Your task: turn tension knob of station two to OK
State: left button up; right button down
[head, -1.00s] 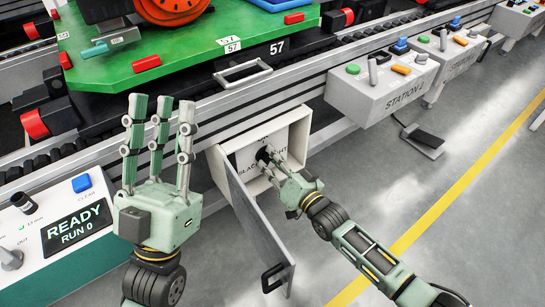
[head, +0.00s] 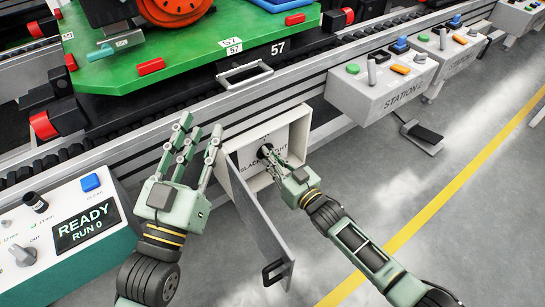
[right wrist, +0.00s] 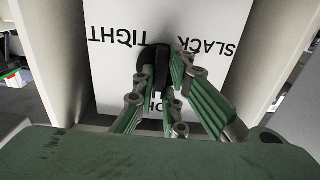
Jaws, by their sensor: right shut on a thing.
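The black tension knob (right wrist: 153,62) sits on a white panel (right wrist: 110,75) inside an open box (head: 297,140) under the conveyor. The panel is marked SLACK, TIGHT and OK, upside down in the right wrist view, with OK partly hidden by fingers. My right gripper (head: 275,160) reaches into the box and is shut on the knob. Its fingers show around the knob in the right wrist view (right wrist: 165,80). Which mark the knob points to is hard to tell. My left gripper (head: 196,140) is empty, its fingers apart, left of the box.
The box's door (head: 258,220) hangs open between my two arms. A READY panel (head: 70,230) stands at the lower left. A station control box (head: 380,90) is at the right. A green pallet (head: 180,55) is on the conveyor.

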jog(key=shift+f, duration=0.1)
jog(key=c, duration=1.8)
grip_release()
jog(key=v, duration=1.2)
